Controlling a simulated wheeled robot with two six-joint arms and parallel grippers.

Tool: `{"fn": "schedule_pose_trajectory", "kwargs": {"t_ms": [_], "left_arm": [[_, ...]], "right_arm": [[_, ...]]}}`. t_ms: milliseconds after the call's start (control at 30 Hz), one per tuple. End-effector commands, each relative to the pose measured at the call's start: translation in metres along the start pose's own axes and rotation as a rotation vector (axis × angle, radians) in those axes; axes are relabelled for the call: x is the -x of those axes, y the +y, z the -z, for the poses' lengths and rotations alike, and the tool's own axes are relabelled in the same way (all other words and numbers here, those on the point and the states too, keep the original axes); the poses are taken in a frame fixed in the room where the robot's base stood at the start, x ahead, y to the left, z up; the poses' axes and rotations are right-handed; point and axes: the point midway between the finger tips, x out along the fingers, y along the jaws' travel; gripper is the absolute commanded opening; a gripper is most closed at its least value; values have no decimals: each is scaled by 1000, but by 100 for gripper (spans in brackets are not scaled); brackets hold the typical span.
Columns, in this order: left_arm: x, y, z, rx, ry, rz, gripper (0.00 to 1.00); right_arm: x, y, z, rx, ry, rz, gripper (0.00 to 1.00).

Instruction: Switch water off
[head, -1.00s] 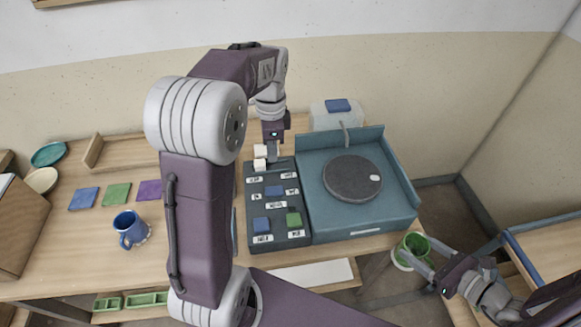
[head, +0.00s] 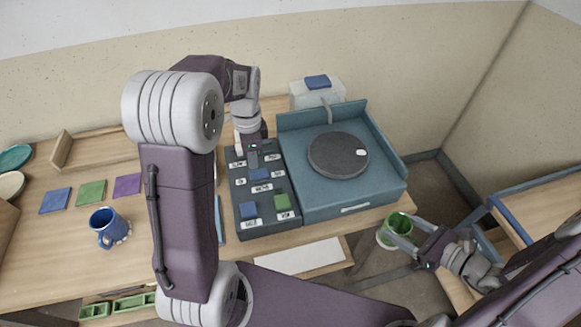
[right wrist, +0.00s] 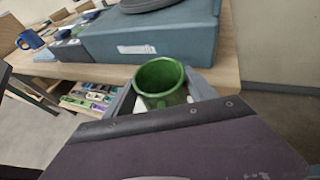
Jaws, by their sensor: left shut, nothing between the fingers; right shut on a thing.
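The dark control panel (head: 238,208) lies on the table with several small white labels and coloured squares, among them blue ones and a green one (head: 282,202). My left gripper (head: 253,160) is shut and empty over the panel's far end, pointing down. It hides part of that end; I cannot tell whether it touches a switch. The teal basin unit (head: 345,198) with its round dark disc (head: 338,155) stands right of the panel. A thin grey spout (head: 327,110) rises behind the disc; I see no water stream. My right gripper (head: 406,234) is shut on a green mug (right wrist: 163,80), beyond the table's front edge.
A pale tank (head: 305,97) with a blue top stands behind the basin. A blue mug (head: 108,228) and blue, green and purple tiles (head: 91,193) lie on the table at left. Another wooden surface (head: 540,190) is at the far right.

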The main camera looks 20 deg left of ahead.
Motion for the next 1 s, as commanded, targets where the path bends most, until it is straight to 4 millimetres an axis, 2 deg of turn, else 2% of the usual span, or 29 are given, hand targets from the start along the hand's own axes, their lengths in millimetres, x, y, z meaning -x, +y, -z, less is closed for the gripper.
{"fn": "schedule_pose_trajectory", "kwargs": {"t_ms": [100,300,1000], "left_arm": [[-22,1,0,1,-2,-3,0],[-39,0,0,1,-1,-1,0],[-46,1,-1,0,-1,-2,0]], "right_arm": [[-2,0,3,0,-1,0,8],[-2,0,5,0,-1,0,8],[-1,0,2,0,-1,0,8]]}}
